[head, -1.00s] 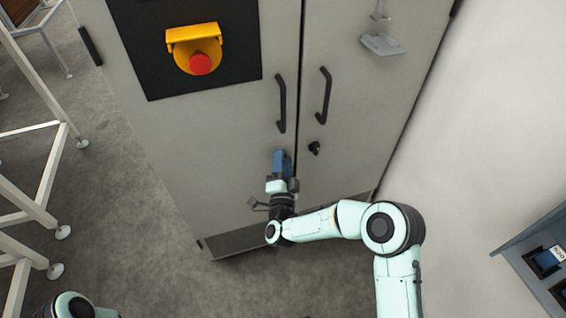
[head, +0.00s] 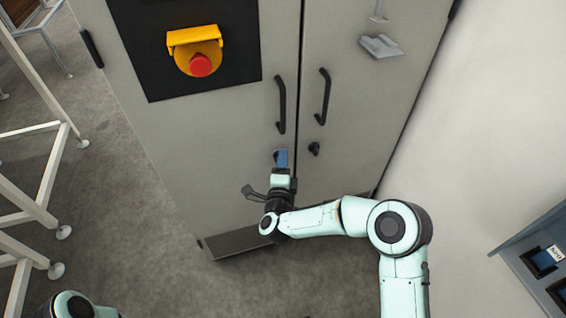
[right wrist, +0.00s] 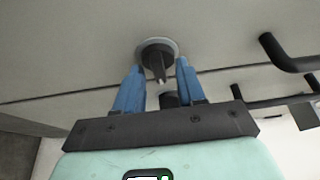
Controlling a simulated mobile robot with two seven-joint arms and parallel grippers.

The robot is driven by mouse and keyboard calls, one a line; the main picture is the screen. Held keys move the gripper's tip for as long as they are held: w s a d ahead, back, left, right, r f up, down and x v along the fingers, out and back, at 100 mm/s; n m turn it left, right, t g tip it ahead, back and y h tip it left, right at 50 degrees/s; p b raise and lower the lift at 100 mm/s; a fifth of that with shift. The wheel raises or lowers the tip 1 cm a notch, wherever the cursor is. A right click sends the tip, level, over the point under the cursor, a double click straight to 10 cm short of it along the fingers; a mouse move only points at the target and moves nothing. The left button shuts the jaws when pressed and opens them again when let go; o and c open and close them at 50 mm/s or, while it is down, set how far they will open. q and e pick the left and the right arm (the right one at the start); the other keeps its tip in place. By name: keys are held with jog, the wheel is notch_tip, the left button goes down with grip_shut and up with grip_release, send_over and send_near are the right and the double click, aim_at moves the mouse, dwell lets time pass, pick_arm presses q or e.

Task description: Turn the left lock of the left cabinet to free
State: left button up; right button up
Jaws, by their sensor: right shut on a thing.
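The grey cabinet (head: 215,150) stands upright with two doors. Its left lock (right wrist: 157,50), a dark knob on a pale round plate, sits low on the left door, below that door's handle. My right gripper (head: 281,155) is at this lock and largely covers it in the head view. In the right wrist view its two blue fingers lie either side of the dark knob, shut on it. How the knob is turned is hard to tell. The right lock (head: 314,149) is a small dark knob on the right door. My left gripper is out of view.
Black bar handles (head: 281,104) (head: 324,96) stand out just above the locks. A yellow-framed red emergency stop (head: 201,65) is on the left door's black panel. A white frame (head: 45,185) stands at left. A pale wall is at right.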

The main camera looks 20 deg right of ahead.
dwell(0.3)
jog(key=o, duration=1.1)
jog(key=shift+c, duration=0.2)
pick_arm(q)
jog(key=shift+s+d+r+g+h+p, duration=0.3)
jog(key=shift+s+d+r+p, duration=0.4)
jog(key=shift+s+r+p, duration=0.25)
pick_arm(e)
jog(key=v, duration=1.3)
jog(key=shift+s, duration=0.2)
jog(key=shift+a, duration=0.1)
